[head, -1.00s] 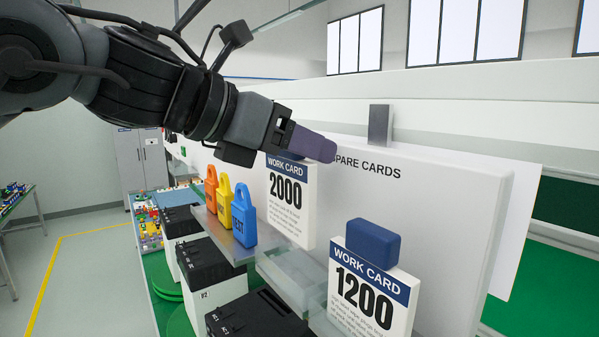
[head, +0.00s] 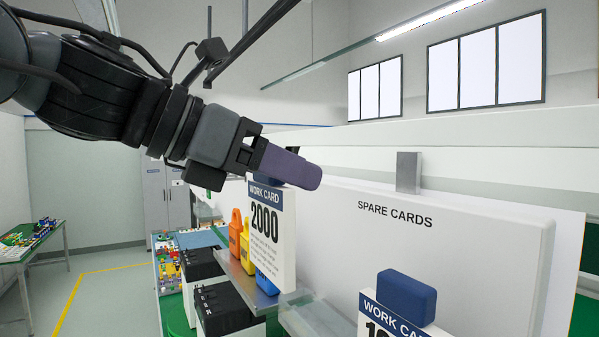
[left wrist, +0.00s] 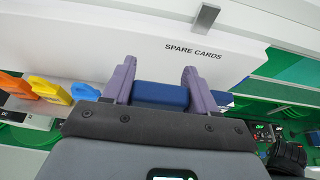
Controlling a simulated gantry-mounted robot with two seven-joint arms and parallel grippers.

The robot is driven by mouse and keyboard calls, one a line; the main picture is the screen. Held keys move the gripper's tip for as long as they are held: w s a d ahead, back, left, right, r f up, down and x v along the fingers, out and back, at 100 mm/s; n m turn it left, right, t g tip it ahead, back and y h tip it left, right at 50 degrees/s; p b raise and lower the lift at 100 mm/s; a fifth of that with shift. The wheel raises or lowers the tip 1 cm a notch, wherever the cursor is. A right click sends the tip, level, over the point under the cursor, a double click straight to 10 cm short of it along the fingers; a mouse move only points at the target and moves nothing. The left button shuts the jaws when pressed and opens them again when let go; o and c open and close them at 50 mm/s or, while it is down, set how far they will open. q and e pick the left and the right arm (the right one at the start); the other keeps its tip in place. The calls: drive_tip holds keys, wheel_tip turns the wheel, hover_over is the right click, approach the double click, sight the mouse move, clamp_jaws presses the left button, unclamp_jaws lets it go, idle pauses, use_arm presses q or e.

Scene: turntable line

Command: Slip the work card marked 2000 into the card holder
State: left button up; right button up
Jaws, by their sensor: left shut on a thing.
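The work card marked 2000 (head: 270,232) is a white card with a blue header and a blue grip block on top. My left gripper (head: 291,166) is shut on that block, and the card hangs upright below it, in front of the spare cards board. In the left wrist view the blue block (left wrist: 162,96) sits between the two purple fingers. One finger hides part of the block in the head view. I cannot make out the card holder in these frames. My right gripper is not in view.
The white spare cards board (head: 480,225) stands behind, with a grey post (head: 408,172) at its top edge. Another work card (head: 388,322) with a blue block is at the lower right, partly cut off. Orange, yellow and blue tags (head: 235,235) and black-topped boxes (head: 222,308) lie beyond the card.

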use_arm(q)
drive_tip(key=s+a, duration=0.5)
drive_tip(key=a, duration=0.3)
drive_tip(key=shift+s+b, duration=0.2)
drive_tip(key=shift+b, duration=0.1)
idle(0.3)
